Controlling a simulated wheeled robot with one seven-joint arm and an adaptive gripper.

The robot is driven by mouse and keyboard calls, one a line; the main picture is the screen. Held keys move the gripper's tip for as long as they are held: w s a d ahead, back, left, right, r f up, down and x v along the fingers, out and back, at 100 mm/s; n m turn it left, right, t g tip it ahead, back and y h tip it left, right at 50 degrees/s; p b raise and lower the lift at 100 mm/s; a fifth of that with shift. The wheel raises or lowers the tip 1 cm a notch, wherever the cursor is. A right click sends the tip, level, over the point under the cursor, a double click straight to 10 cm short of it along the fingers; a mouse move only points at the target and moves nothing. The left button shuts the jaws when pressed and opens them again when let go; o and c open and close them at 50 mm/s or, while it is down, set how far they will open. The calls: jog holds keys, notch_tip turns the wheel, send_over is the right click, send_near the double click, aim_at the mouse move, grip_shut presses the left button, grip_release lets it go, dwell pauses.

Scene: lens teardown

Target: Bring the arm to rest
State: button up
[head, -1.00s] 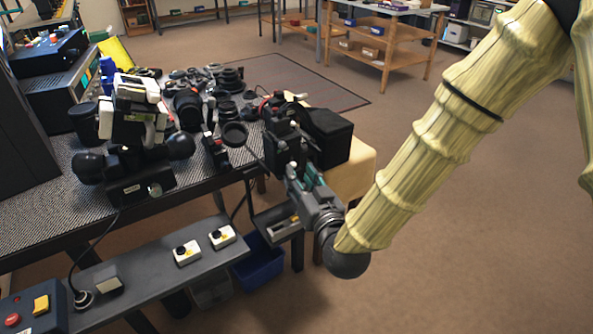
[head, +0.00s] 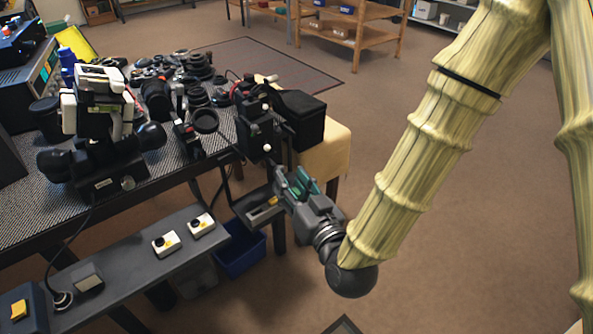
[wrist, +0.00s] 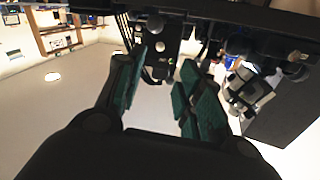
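My gripper (head: 294,182) hangs off the right end of the workbench (head: 40,205), just below and right of a black upright device (head: 257,125) at the bench's edge. In the wrist view my gripper (wrist: 160,88) shows its two green-padded fingers spread apart, with pale floor and nothing held between them. Dark hardware at the bench's edge shows beyond the fingertips. My arm comes down from the upper right to the gripper. Whether the fingers touch the bench hardware cannot be told for sure; a small gap seems to show.
A black box (head: 298,120) sits on a tan surface (head: 325,152) beside the fingers. A small tray (head: 258,208) and a lower shelf (head: 130,270) with white switch boxes lie left of my gripper. A blue bin (head: 240,250) is below. Open floor (head: 450,240) lies to the right.

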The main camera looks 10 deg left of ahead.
jog(key=shift+f, duration=0.1)
jog(key=d+f+m+g+h, duration=0.15)
jog(key=d+f, duration=0.25)
jog(key=f, duration=0.4)
jog(key=d+f+g+h, duration=0.2)
jog(key=d+f+h, duration=0.15)
jog(key=f, duration=0.45)
jog(key=s+d+f+m+g+h, duration=0.1)
jog(key=s+d+f+g+h, duration=0.15)
jog(key=s+d+f, duration=0.55)
jog(key=s+d+f+m+g+h, duration=0.2)
jog(key=s+d+f+g, duration=0.15)
jog(key=d+f, duration=0.75)
jog(key=s+d+f+m+g+h, duration=0.1)
jog(key=s+d+f+g, duration=0.15)
jog(key=s+d, duration=0.35)
jog(key=s+d+f+m+g+h, duration=0.1)
jog(key=s+d+f+g, duration=0.2)
jog(key=s, duration=0.4)
notch_tip(320, 180, up, 18)
jog(key=t+p, duration=0.1)
jog(key=p, duration=1.9)
jog(key=shift+d+r, duration=0.1)
